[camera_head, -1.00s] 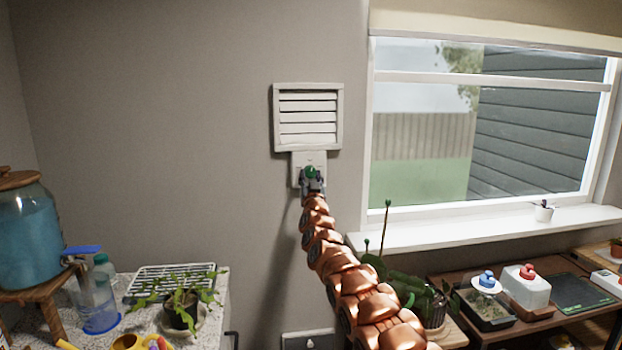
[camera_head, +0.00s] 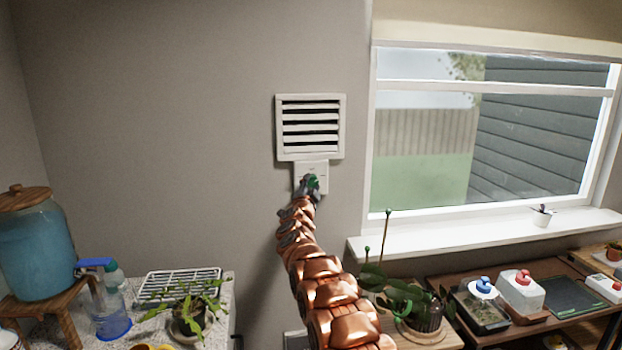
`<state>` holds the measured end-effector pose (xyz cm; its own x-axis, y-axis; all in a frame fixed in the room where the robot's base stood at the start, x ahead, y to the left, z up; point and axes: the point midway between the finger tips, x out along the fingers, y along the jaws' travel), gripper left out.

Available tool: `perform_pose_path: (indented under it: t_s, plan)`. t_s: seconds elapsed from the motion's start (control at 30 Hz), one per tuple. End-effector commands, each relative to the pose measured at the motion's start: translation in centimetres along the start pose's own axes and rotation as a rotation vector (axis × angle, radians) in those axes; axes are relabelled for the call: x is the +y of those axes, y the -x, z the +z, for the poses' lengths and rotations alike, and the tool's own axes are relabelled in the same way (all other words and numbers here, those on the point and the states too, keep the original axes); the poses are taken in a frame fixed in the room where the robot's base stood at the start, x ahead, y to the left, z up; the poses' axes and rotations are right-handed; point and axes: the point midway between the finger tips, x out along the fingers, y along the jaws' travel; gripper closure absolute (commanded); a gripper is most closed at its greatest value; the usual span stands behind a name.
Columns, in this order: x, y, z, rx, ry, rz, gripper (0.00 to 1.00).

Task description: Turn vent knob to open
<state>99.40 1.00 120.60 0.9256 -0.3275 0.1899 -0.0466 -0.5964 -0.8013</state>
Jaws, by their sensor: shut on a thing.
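The wall vent (camera_head: 310,127) is a white square frame with horizontal slats, and dark gaps show between the slats. Below it is a white plate (camera_head: 311,168) that carries the green vent knob (camera_head: 312,182). My gripper (camera_head: 311,186) is at the knob, shut on it. The gripper and my copper-coloured arm hide the lower part of the knob and plate.
A window with a white sill (camera_head: 480,232) is to the right. Below it, a wooden bench holds potted plants and trays. At left, a blue-filled dispenser (camera_head: 38,245), a wire rack (camera_head: 178,284) and a plant (camera_head: 188,318) stand on the counter. The wall around the vent is clear.

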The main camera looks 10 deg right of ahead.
Motion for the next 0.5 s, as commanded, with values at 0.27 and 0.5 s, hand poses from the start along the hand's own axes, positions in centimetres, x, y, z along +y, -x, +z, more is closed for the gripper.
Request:
perform_pose_path:
  t_s: [0.27, 0.5]
  plan:
    - [-0.43, -0.04, -0.17, -0.005, -0.108, 0.042, 0.93]
    - [-0.29, -0.04, -0.14, -0.006, -0.141, 0.055, 0.93]
